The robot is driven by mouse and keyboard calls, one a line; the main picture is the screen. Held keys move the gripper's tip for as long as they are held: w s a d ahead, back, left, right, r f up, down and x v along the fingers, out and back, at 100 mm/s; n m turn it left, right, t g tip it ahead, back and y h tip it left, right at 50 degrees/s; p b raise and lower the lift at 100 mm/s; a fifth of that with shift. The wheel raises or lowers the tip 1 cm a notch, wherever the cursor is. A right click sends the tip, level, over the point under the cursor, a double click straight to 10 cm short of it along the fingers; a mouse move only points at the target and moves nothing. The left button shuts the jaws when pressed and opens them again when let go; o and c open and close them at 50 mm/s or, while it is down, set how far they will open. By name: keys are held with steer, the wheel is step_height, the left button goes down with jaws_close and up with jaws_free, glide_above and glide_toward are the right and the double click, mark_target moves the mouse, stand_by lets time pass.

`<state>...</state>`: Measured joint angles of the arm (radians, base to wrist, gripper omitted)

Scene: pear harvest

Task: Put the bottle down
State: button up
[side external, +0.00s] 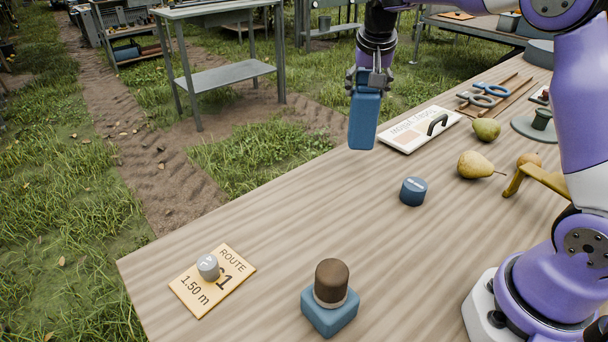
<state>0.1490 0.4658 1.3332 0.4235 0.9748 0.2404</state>
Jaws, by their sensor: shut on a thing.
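My gripper (370,82) is shut on a blue, box-shaped bottle (363,122) near the top middle of the side external view. The bottle hangs below the fingers, nearly upright with a slight tilt. It appears to be held above the far edge of the wooden table (255,225), apart from its top. The exact height is hard to tell from this one view.
A blue round piece (413,191) stands mid-table. A brown-topped blue block (330,295) is at the front. A route card (190,290) with a grey weight (208,267) lies left. Pears (475,165) and a white board (405,138) are right. Bare wood lies centre-left.

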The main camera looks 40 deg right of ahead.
mark_target(367, 106)
steer(key=shift+w+d+f, duration=0.1)
steer(key=shift+d+f, duration=0.1)
steer(key=shift+d, duration=0.2)
steer(key=shift+d+f, duration=0.1)
steer(key=shift+f, duration=1.95)
steer(key=o, duration=1.4)
steer(key=shift+f, duration=0.15)
steer(key=shift+o, duration=0.2)
